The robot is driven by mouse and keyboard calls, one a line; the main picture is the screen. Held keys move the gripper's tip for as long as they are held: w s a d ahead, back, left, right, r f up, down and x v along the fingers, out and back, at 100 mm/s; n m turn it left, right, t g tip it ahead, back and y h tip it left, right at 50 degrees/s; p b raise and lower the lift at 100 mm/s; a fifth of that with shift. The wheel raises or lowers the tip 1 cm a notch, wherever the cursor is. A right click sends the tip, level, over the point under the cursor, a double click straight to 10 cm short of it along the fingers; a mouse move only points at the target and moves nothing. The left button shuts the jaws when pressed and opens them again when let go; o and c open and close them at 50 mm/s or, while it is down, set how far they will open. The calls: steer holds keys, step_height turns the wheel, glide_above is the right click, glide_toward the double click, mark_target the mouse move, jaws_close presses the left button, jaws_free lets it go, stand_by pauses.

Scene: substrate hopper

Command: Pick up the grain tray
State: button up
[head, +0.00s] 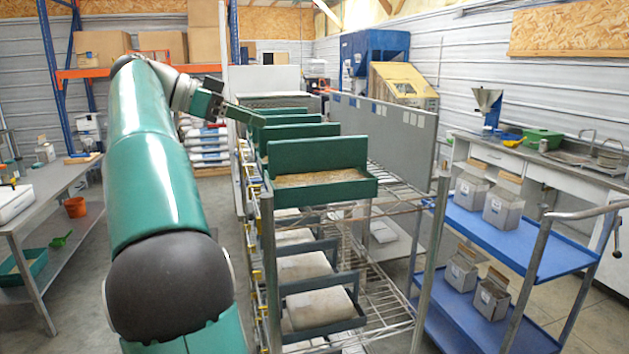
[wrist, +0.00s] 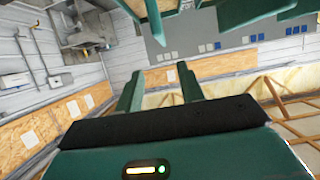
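The grain tray (head: 361,190) is a dark green tray with a tall back panel. It sits at the near end of the rack top, with a tan-brown grain layer (head: 315,179) in it. My gripper (head: 250,116) is above and behind it to the left, by the farther green trays (head: 300,132). In the wrist view my gripper (wrist: 158,84) shows two green fingers apart with nothing between them. Green tray-like pieces (wrist: 235,14) show at the top of the wrist view; I cannot tell which trays these are.
The wire rack (head: 390,290) holds pale bags (head: 320,307) on lower levels. A grey panel (head: 385,122) runs along its right side. A blue cart (head: 520,240) with several metal boxes stands at right. A workbench (head: 45,190) stands at left, with open floor between it and my arm.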

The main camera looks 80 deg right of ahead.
glide_toward(312, 139)
steer(key=x, duration=0.4)
steer(key=shift+s+d+f, duration=0.1)
steer(key=shift+s+d, duration=0.05)
steer(key=shift+s, duration=0.2)
steer(key=shift+d+x, duration=0.15)
steer(key=shift+x, duration=1.25)
steer(key=shift+d+x, duration=0.15)
steer(key=shift+x, duration=1.2)
steer(key=shift+w, duration=0.1)
steer(key=shift+c, duration=0.2)
steer(key=shift+r, duration=0.2)
jaws_close()
